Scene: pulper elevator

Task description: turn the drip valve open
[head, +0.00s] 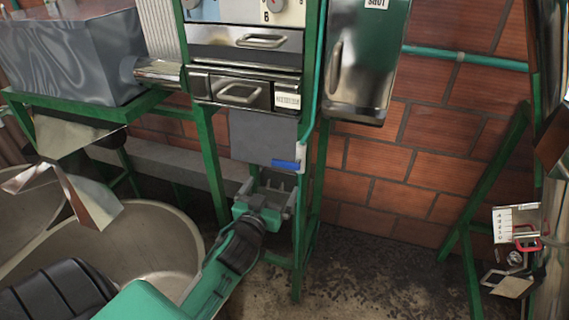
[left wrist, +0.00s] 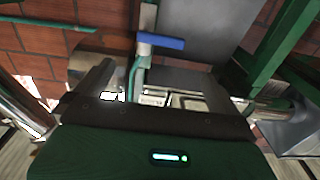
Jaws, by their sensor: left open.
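The drip valve's blue lever handle (head: 286,164) points left from a pale pipe fitting on the green frame, in front of a grey panel. In the left wrist view the blue handle (left wrist: 161,41) lies sideways near the top, on the end of a thin green pipe (left wrist: 135,75). My left gripper (head: 269,184) is open and empty, just below and left of the handle in the head view. Its fingers (left wrist: 175,88) are spread wide in the wrist view, with the handle beyond them and apart from them. My right gripper is not in view.
The green frame post (head: 302,225) stands right beside my left gripper. A grey panel (head: 262,135) hangs under metal drawers (head: 240,92). A large round tub (head: 160,250) is at lower left.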

